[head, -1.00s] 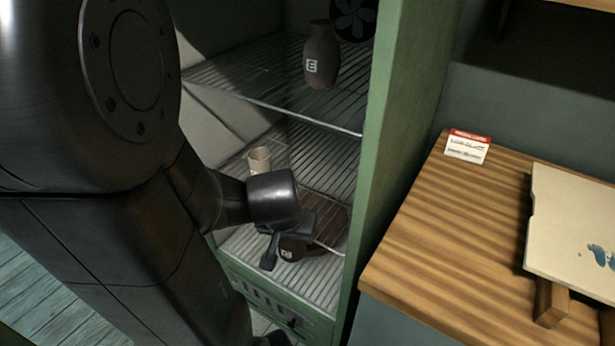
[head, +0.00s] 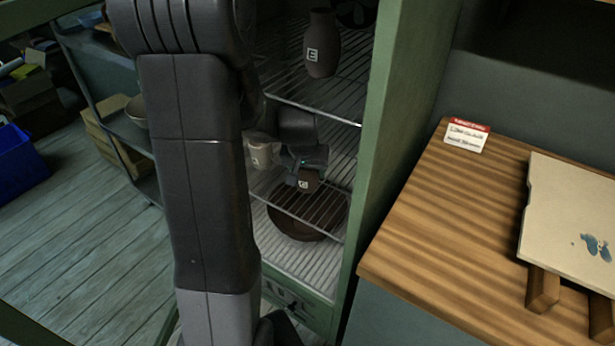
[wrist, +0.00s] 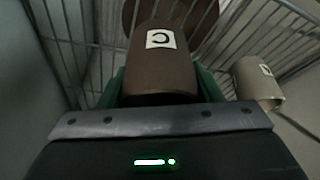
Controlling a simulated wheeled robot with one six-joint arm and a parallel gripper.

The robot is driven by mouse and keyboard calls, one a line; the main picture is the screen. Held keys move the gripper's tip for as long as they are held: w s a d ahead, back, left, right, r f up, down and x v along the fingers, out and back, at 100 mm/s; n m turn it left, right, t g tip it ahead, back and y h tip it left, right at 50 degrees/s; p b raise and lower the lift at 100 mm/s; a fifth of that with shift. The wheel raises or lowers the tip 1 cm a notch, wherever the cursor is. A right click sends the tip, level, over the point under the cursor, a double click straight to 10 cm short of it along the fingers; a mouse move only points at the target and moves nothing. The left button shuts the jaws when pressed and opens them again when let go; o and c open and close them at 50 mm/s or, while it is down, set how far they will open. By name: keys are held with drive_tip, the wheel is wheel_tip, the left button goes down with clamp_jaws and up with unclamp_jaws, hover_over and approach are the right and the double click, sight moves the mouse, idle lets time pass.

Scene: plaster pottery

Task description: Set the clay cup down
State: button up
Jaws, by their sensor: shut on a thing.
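The clay cup (head: 308,182) is dark brown with a white label. My gripper (head: 303,166) is shut on it inside the green cabinet, near the middle wire rack. In the wrist view the cup (wrist: 163,75) sits between the green fingers of my gripper (wrist: 160,92), with its "C" label showing and rack bars around and beyond it. I cannot tell whether its base touches the rack. My arm covers part of the cabinet in the head view.
A pale cup (head: 262,153) stands left of my gripper; it also shows at the right in the wrist view (wrist: 256,82). A brown round dish (head: 290,226) lies below the rack. A dark vase (head: 322,45) marked "E" stands on the upper rack. The cabinet's green side wall (head: 385,150) is close at right.

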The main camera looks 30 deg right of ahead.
sight(307, 179)
drive_tip(key=shift+w+d+f, duration=0.1)
drive_tip(key=shift+w+f, duration=0.05)
drive_tip(key=shift+f, duration=1.65)
drive_tip(key=shift+f, duration=0.1)
drive_tip(key=o, duration=1.1)
drive_tip(key=shift+b, duration=0.3)
drive_tip(key=shift+r, duration=0.25)
drive_tip(key=v, duration=0.3)
drive_tip(key=s+a, duration=0.2)
drive_tip(key=s, duration=0.1)
drive_tip(key=s+a, duration=0.5)
drive_tip(key=s, duration=0.1)
drive_tip(key=shift+s+a+f+b, duration=0.1)
drive_tip(key=shift+a+f+b, duration=0.05)
drive_tip(key=shift+a+b, duration=0.25)
